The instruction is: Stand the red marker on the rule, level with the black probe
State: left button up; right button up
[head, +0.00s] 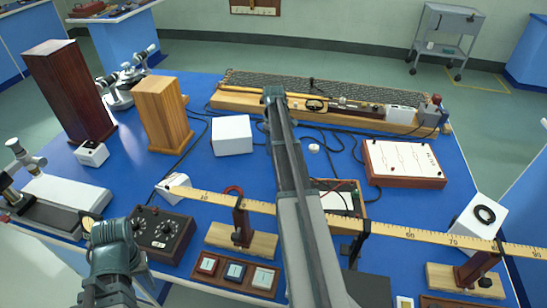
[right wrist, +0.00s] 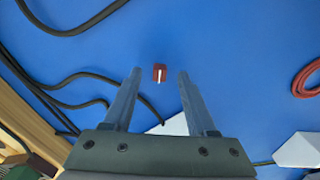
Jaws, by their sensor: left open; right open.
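The red marker (right wrist: 160,74) is a small red block with a white line, on the blue bench top in the right wrist view. My right gripper (right wrist: 160,82) is open, its fingertips on either side of the marker in the picture; contact cannot be told. My right arm hides the marker in the head view. The yellow rule (head: 410,234) spans wooden stands across the front of the bench. A dark upright piece (head: 359,231), apparently the black probe, is at the rule just right of my right arm. My left gripper (head: 112,262) is low at left, open, away from the rule.
A white cube (head: 232,135), wooden block (head: 163,113) and tall dark box (head: 68,90) stand at the back left. A black dial box (head: 160,232) is beside my left arm. Black cables (right wrist: 60,100) lie left of the marker, a red coil (right wrist: 306,80) to its right.

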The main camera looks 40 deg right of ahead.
jog(key=shift+f, duration=0.65)
jog(key=shift+r, duration=0.1)
grip_shut()
jog(key=shift+r, duration=0.15)
